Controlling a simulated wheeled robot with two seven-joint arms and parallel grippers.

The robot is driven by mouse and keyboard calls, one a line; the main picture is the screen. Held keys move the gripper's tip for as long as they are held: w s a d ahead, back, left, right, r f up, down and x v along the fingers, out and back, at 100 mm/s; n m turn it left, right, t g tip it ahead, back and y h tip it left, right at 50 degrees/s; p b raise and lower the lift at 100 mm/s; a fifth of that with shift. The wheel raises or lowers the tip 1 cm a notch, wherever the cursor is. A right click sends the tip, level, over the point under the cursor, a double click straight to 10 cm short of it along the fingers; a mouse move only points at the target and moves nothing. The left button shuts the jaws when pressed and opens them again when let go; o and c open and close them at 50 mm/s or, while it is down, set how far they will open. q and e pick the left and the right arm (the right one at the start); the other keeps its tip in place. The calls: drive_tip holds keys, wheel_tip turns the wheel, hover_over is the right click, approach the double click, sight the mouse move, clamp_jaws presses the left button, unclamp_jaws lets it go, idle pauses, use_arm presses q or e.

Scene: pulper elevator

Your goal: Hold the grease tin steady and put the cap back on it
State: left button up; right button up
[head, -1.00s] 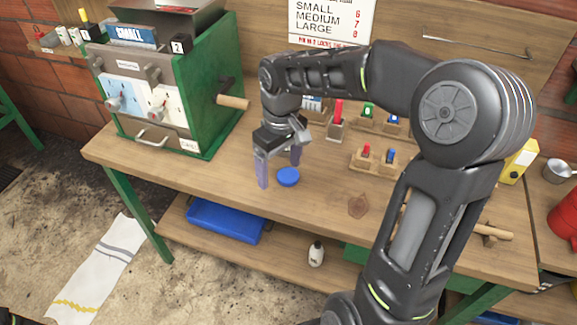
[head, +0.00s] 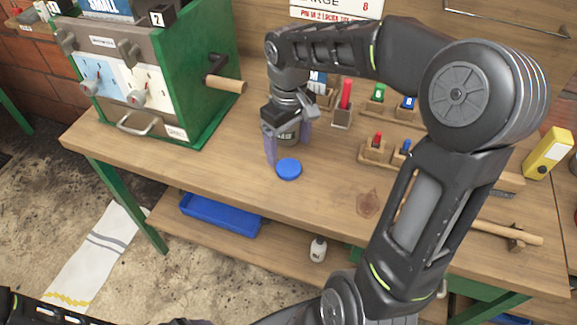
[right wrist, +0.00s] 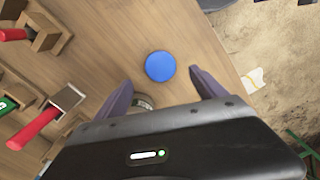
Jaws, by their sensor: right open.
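The blue cap (head: 288,169) lies flat on the workbench, just in front of my right gripper (head: 287,148). In the right wrist view the cap (right wrist: 160,66) shows just beyond the two fingertips. The grease tin (head: 288,137) stands behind the cap, mostly hidden by my right gripper. Part of the tin (right wrist: 144,101) shows between the fingers in the right wrist view, nearer the left one. My right gripper is open, with its fingers either side of the tin; I cannot tell whether they touch it. My left gripper is not in view.
A green-sided machine (head: 200,85) with a wooden handle stands to the left on the workbench (head: 240,200). Wooden holders with red, green and blue pieces (head: 377,146) stand to the right. A blue tray (head: 220,214) and a small bottle (head: 318,249) are on the lower shelf.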

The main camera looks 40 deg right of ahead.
sight(288, 167)
drive_tip(key=shift+f, duration=0.7)
drive_tip(key=shift+f+p, duration=0.45)
drive_tip(key=shift+f, duration=2.15)
drive_tip(key=shift+c, duration=0.4)
drive_tip(key=c, duration=1.3)
drive_tip(key=shift+r, duration=0.15)
wheel_tip(288, 167, up, 10)
drive_tip(key=shift+f+b, duration=0.1)
drive_tip(key=shift+b, duration=0.2)
